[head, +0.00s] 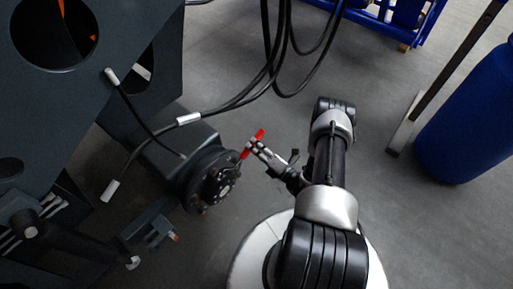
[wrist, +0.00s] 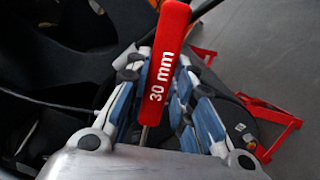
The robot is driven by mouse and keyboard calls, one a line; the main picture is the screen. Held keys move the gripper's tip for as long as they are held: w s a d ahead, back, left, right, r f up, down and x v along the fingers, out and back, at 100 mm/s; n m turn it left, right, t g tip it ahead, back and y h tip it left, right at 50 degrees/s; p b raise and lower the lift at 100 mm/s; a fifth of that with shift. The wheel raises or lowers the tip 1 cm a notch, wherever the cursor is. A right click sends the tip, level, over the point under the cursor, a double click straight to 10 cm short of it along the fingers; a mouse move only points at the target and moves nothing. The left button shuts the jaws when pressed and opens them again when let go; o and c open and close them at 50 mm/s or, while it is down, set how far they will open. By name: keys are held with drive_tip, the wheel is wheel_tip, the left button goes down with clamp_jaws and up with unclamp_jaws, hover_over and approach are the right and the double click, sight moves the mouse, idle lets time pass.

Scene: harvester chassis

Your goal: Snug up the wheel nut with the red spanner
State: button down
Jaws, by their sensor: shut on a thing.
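The red spanner (head: 246,153) is held crosswise in my gripper (head: 255,146), just right of the dark round wheel hub (head: 194,190). Light small spots show on the hub face, but I cannot tell which one is the wheel nut. In the wrist view, the red spanner handle (wrist: 168,50), marked "30 mm", lies between the blue-grey fingers of my gripper (wrist: 160,72), which are shut on it. The spanner's working end is not clear in either view. The spanner looks apart from the hub in the head view.
The dark chassis (head: 60,110) fills the left side. Black hoses (head: 240,100) hang above and behind the hub. A blue barrel (head: 470,125) stands at the right and a blue rack (head: 390,20) at the top. Grey floor lies open between them.

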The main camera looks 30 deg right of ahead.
sight(250, 142)
drive_tip(key=shift+w, duration=0.2)
idle(0.5)
drive_tip(key=shift+b+x, duration=0.65)
drive_tip(key=shift+x, duration=0.8)
drive_tip(key=shift+a, duration=0.15)
drive_tip(key=shift+d+f+m+b, duration=0.2)
drive_tip(key=shift+f+m+b, duration=0.25)
drive_tip(key=shift+f, duration=0.25)
drive_tip(key=shift+d+f+m+b, duration=0.2)
drive_tip(key=shift+f+m+b, duration=0.1)
drive_tip(key=shift+f+m, duration=0.35)
drive_tip(key=shift+f, duration=0.1)
drive_tip(key=shift+w+d+f+m, duration=0.1)
drive_tip(key=shift+f+m, duration=0.8)
drive_tip(key=shift+f, duration=0.6)
drive_tip(key=shift+f, duration=0.1)
drive_tip(key=shift+f+m+g, duration=0.3)
drive_tip(key=shift+f+m, duration=0.7)
drive_tip(key=shift+f, duration=0.4)
